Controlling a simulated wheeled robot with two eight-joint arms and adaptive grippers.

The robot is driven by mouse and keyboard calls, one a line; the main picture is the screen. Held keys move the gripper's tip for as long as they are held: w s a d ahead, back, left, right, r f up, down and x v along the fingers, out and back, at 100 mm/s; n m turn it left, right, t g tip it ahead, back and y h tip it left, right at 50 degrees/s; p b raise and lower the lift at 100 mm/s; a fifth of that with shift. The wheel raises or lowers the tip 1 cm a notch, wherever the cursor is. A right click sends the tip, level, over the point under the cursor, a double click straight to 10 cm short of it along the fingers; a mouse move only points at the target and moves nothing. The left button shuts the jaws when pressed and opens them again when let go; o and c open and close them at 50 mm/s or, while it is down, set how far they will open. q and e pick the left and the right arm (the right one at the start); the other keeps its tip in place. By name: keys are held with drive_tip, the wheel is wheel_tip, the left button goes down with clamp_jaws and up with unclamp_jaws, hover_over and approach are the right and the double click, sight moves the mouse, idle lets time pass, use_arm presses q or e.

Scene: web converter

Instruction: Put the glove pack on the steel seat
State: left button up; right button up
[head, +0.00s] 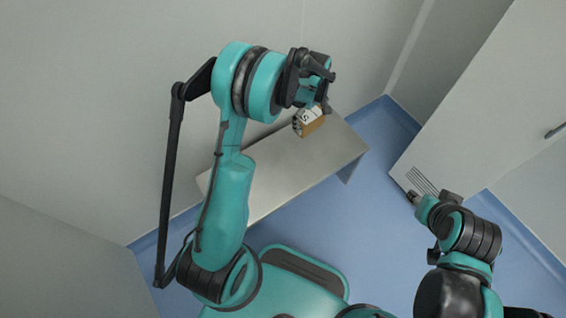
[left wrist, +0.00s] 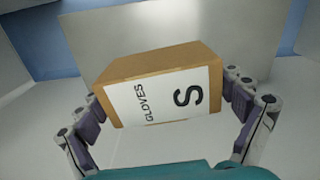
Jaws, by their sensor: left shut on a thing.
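The glove pack (head: 310,122) is a small brown box with a white label. In the left wrist view the glove pack (left wrist: 160,92) shows the words "GLOVES" and "S". My left gripper (head: 318,92) is shut on it, with a finger on each side in the left wrist view (left wrist: 168,112). The steel seat (head: 280,172) is a flat grey bench along the wall. The pack appears over the seat's far right part; I cannot tell whether it touches the seat. My right gripper (head: 418,200) is at the right, away from the seat, its fingers too small to read.
Pale walls (head: 90,110) stand behind and left of the seat. A white door (head: 490,110) with a vent and a handle is at the right. The blue floor (head: 330,215) is clear between seat and door.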

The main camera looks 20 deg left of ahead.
use_arm(q)
drive_tip(key=w+a+f+n+b, duration=0.1)
drive_tip(key=w+f+n, duration=0.3)
drive_tip(key=f+n, duration=0.55)
drive_tip(key=w+a+f+n+b, duration=0.1)
drive_tip(key=w+f+n+b, duration=0.15)
drive_tip(key=f+n, duration=0.7)
drive_tip(key=s+a+f+b, duration=0.1)
drive_tip(key=s+a+f, duration=0.1)
drive_tip(key=a+f, duration=0.1)
drive_tip(key=s+a+f+m+b, duration=0.1)
drive_tip(key=s+a+f, duration=0.1)
drive_tip(key=a+f, duration=0.1)
drive_tip(key=s+a+f+m+b, duration=0.1)
drive_tip(key=a+f, duration=0.2)
drive_tip(key=shift+s+a+f, duration=0.1)
drive_tip(key=shift+s+f, duration=0.2)
drive_tip(key=shift+s, duration=0.1)
wheel_tip(320, 180, down, 4)
drive_tip(key=shift+f+b, duration=0.1)
drive_tip(key=shift+b, duration=1)
drive_tip(key=o, duration=0.8)
drive_tip(key=shift+o, duration=0.2)
